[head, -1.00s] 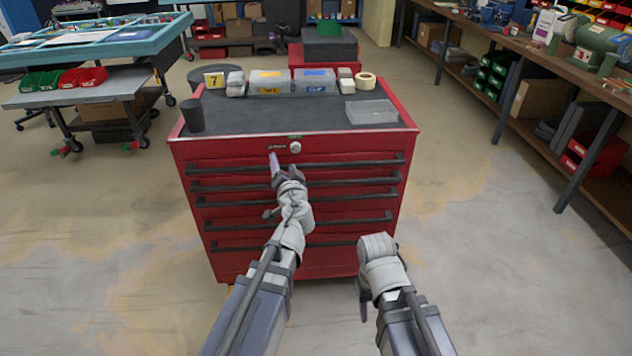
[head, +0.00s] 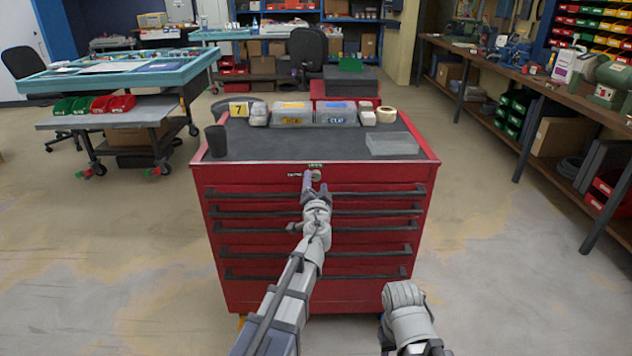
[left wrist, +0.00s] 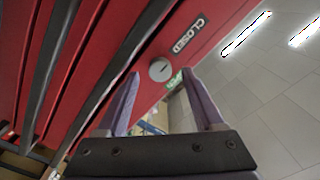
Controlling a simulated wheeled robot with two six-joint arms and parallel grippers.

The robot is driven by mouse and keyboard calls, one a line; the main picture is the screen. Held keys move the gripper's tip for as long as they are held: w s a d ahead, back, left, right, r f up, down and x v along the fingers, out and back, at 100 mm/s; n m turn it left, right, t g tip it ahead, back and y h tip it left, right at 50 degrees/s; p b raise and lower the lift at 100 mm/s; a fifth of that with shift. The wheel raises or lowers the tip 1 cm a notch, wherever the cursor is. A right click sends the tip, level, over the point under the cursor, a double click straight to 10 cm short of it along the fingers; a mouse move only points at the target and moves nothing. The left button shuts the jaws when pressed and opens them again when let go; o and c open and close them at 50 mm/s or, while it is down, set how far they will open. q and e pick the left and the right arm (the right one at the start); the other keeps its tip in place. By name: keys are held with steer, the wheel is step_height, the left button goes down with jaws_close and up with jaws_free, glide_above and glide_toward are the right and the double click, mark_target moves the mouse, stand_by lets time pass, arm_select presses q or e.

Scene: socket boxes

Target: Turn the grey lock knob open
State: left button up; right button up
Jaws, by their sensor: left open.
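The grey lock knob (head: 316,175) is a small round disc on the top front edge of the red tool cabinet (head: 260,179). In the left wrist view the knob (left wrist: 160,69) has a short dark mark on its face. A black label reading CLOSED (left wrist: 188,34) is on one side of it and a green label (left wrist: 174,80) on the other. My left gripper (head: 315,181) is open in front of the knob. In the left wrist view its fingertips (left wrist: 161,74) are on either side of the knob, contact unclear. My right gripper (head: 387,338) is low at the right, mostly hidden.
Black drawer handles (head: 318,210) run across the cabinet front below the knob. On its top are a dark cup (head: 217,141), clear boxes (head: 292,115), a tape roll (head: 387,114) and a flat clear case (head: 392,144).

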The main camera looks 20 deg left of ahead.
arm_select(q)
steer(key=shift+x, duration=0.85)
jaws_close()
